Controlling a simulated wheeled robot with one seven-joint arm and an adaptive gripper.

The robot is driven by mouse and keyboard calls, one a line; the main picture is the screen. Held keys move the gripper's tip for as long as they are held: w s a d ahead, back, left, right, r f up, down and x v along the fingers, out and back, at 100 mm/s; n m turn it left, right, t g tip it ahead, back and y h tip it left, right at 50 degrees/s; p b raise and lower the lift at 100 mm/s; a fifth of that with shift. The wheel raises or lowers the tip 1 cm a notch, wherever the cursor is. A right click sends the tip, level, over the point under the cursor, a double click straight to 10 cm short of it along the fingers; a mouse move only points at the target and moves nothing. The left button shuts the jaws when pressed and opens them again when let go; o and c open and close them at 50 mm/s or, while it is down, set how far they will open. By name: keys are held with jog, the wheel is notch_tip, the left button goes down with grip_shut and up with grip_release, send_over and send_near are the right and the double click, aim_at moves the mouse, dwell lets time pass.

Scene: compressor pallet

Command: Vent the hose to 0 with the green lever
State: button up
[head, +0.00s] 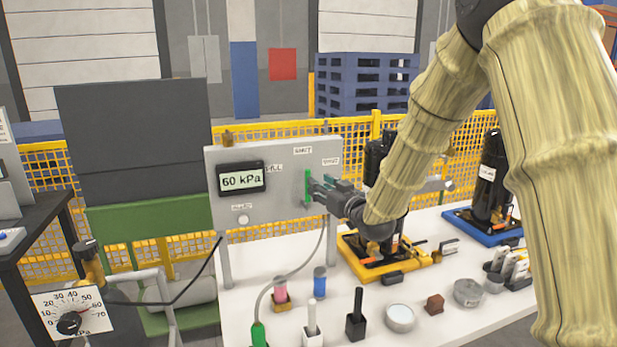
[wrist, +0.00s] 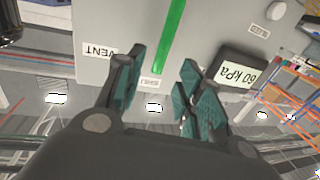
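The green lever (head: 308,186) is on the grey panel (head: 262,205), upright and pointing at the label marked SHUT. In the wrist view the lever (wrist: 170,38) runs between the label marked VENT (wrist: 100,50) and the display, seen upside down. The display (head: 241,179) reads 60 kPa. My gripper (head: 313,188) is at the panel by the lever. In the wrist view my gripper (wrist: 162,62) is open, one finger on each side of the lever's tip. I cannot tell whether either finger touches it. A grey hose (head: 289,277) hangs from the panel to a green fitting (head: 259,334).
A white table (head: 430,315) holds a yellow-based pump (head: 383,264), a blue-based unit (head: 490,185), black and white posts, and small cups. A dial (head: 72,312) stands at lower left. Yellow mesh fencing (head: 262,134) runs behind.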

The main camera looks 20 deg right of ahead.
aim_at(306, 188)
jog(key=p+x, duration=0.1)
jog(key=x, duration=0.6)
jog(key=shift+w+a+f, duration=0.15)
jog(key=shift+w, duration=0.25)
grip_shut()
